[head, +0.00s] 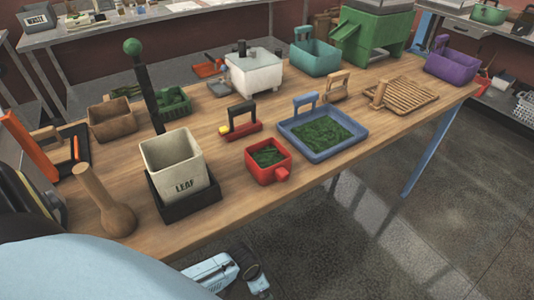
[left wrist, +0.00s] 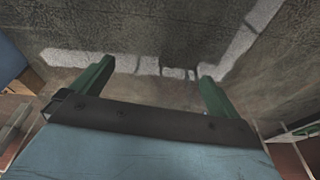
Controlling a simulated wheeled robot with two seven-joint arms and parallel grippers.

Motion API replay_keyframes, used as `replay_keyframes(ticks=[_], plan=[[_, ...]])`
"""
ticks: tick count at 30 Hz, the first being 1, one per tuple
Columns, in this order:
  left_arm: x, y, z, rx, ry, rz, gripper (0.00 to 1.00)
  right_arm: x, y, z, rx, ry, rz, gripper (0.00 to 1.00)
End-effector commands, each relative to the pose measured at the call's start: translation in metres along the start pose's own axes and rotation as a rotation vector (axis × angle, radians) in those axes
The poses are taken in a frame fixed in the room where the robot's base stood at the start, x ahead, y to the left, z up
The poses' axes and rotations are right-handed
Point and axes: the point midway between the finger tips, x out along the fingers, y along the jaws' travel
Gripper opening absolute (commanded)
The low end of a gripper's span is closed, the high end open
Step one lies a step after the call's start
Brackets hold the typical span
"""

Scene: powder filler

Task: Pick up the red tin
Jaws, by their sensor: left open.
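The red tin (head: 268,160) is a small square open box with green leaf in it and a short red handle at its lower right. It stands upright near the front edge of the table, left of the blue tray, in the head view. My left gripper (left wrist: 155,84) shows in the left wrist view with two green fingers spread apart. Nothing is between them, and floor lies beyond. The red tin does not show in that view. My right gripper is not clearly seen in either view.
A cream LEAF bin (head: 172,165) stands in a black holder left of the tin. The blue tray (head: 322,147) of leaf is close on its right. A black-handled red tool (head: 240,124) lies behind. Bare tabletop (head: 228,205) shows in front.

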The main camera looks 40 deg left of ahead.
Motion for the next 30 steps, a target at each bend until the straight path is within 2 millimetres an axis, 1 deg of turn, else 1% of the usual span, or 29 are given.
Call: replay_keyframes(ticks=[1, 3, 5, 6, 8, 10, 12, 14, 17, 20, 23, 24, 27, 30], plan=[[-0.036, -0.008, -0.037, 0.072, 0.031, 0.009, 1.0, -0.01, 0.002, -0.002, -0.001, 0.002, 0.002, 1.0], [-0.071, -0.008, -0.068, 0.16, 0.046, 0.031, 1.0, -0.015, 0.004, -0.006, -0.001, 0.008, 0.005, 1.0], [-0.097, -0.007, -0.087, 0.229, 0.057, 0.045, 1.0, -0.018, 0.006, -0.011, -0.002, 0.015, 0.007, 1.0], [-0.113, -0.006, -0.097, 0.272, 0.062, 0.054, 1.0, -0.02, 0.007, -0.014, -0.002, 0.021, 0.009, 1.0], [-0.137, -0.004, -0.112, 0.341, 0.071, 0.065, 1.0, -0.024, 0.009, -0.018, -0.002, 0.027, 0.011, 1.0], [-0.169, -0.004, -0.131, 0.45, 0.079, 0.074, 1.0, -0.028, 0.01, -0.021, -0.001, 0.032, 0.013, 1.0], [-0.192, -0.008, -0.145, 0.569, 0.072, 0.084, 1.0, -0.031, 0.011, -0.022, -0.001, 0.033, 0.013, 1.0], [-0.204, -0.015, -0.156, 0.659, 0.062, 0.091, 1.0, -0.031, 0.011, -0.022, 0.0, 0.032, 0.013, 1.0], [-0.22, -0.031, -0.17, 0.799, 0.036, 0.098, 1.0, -0.032, 0.011, -0.022, 0.0, 0.032, 0.013, 1.0], [-0.24, -0.052, -0.185, 0.938, 0.005, 0.104, 1.0, -0.034, 0.011, -0.021, 0.0, 0.031, 0.013, 1.0], [-0.267, -0.08, -0.199, 1.088, -0.041, 0.113, 1.0, -0.036, 0.011, -0.02, 0.001, 0.03, 0.013, 1.0], [-0.28, -0.092, -0.203, 1.147, -0.062, 0.119, 1.0, -0.037, 0.01, -0.02, 0.001, 0.028, 0.013, 1.0], [-0.313, -0.121, -0.21, 1.275, -0.113, 0.142, 1.0, -0.039, 0.01, -0.018, 0.001, 0.025, 0.012, 1.0], [-0.34, -0.143, -0.213, 1.363, -0.146, 0.165, 1.0, -0.04, 0.01, -0.017, 0.001, 0.024, 0.012, 1.0]])
